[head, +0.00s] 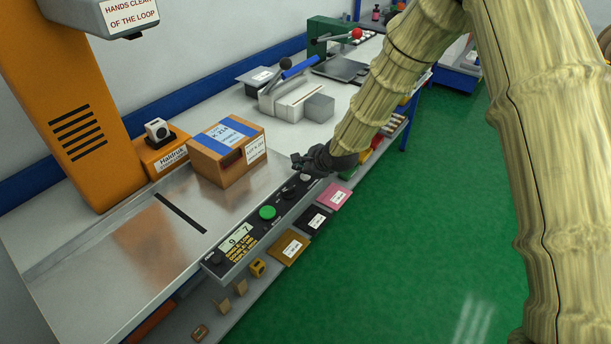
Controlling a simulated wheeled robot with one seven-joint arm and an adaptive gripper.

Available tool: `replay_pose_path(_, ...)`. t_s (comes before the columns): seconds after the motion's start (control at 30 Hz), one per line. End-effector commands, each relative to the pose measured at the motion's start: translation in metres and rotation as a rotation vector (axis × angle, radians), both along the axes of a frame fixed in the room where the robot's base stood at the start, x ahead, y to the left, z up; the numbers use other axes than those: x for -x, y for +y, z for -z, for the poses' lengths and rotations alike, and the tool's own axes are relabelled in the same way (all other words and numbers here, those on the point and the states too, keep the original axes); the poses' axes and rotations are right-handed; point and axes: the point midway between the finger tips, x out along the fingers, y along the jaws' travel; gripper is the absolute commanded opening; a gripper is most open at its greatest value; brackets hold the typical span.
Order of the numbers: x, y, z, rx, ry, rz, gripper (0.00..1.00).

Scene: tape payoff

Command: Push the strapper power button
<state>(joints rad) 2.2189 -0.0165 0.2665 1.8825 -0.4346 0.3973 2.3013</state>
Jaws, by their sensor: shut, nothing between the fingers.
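The strapper is an orange machine with a metal table top (105,245) and a dark control panel (249,232) along its front edge. The panel has a lit display (237,236) reading 9 and 7, a green button (268,212), a dark knob (289,194) and a pale round control (305,178). No power label is readable, so I cannot tell which control is the power button. My gripper (297,161) is shut and empty over the right end of the panel, beside the carton. I cannot tell whether it touches the panel. The gripper may hide part of the panel end.
A taped carton (221,163) stands on the table top, left of my gripper. Behind are a grey-white sealer with a blue handle (296,69) and a green press (327,31). Colored packets (334,196) lie on a lower shelf. The green floor at right is open.

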Motion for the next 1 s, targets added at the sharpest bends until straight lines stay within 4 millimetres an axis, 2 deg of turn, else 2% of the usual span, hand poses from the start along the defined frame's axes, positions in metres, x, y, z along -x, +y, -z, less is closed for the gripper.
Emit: replay_pose_path(1.0,-0.0010,0.0003,0.0086,-0.001,0.000,0.001,0.00)
